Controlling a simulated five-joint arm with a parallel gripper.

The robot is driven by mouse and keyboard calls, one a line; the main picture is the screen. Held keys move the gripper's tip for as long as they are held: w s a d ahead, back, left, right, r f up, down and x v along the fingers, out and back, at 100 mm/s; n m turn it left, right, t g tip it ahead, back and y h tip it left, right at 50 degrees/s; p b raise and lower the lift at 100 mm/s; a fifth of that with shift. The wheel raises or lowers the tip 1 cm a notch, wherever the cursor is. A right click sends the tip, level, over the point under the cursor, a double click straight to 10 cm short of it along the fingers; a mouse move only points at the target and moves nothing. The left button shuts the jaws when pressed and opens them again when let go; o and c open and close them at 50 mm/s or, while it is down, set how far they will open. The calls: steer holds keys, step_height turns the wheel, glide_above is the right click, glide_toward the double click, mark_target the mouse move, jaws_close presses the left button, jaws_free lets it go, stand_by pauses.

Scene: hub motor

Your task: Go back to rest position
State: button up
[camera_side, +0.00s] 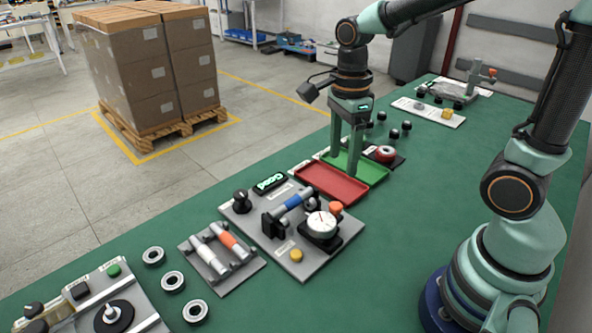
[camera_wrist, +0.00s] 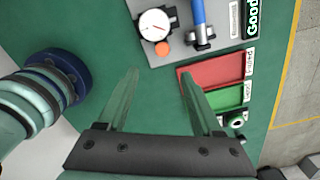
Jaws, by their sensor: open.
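My gripper (camera_side: 345,158) is open, with its two green fingers pointing down. In the side view the fingers overlap the far part of the green tray (camera_side: 372,172); their height above it is hard to tell. In the wrist view my gripper (camera_wrist: 159,75) has only bare green table between its fingertips, and the red tray (camera_wrist: 217,72) and green tray (camera_wrist: 229,98) lie to the right of the fingers. Both trays look empty where visible. No object is held.
A grey gauge station (camera_side: 300,258) carries a dial gauge (camera_side: 321,224) and a blue shaft (camera_side: 292,203). A shaft rack (camera_side: 221,257) and several bearing rings are at lower left.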

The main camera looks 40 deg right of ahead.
step_height(320, 180, up, 7)
steer(key=s+n+t, duration=0.2)
steer(key=n+t, duration=0.3)
steer(key=n, duration=1.7)
steer(key=shift+s+d+f+t, duration=0.15)
steer(key=shift+s+t, duration=0.05)
steer(key=shift+t, duration=0.1)
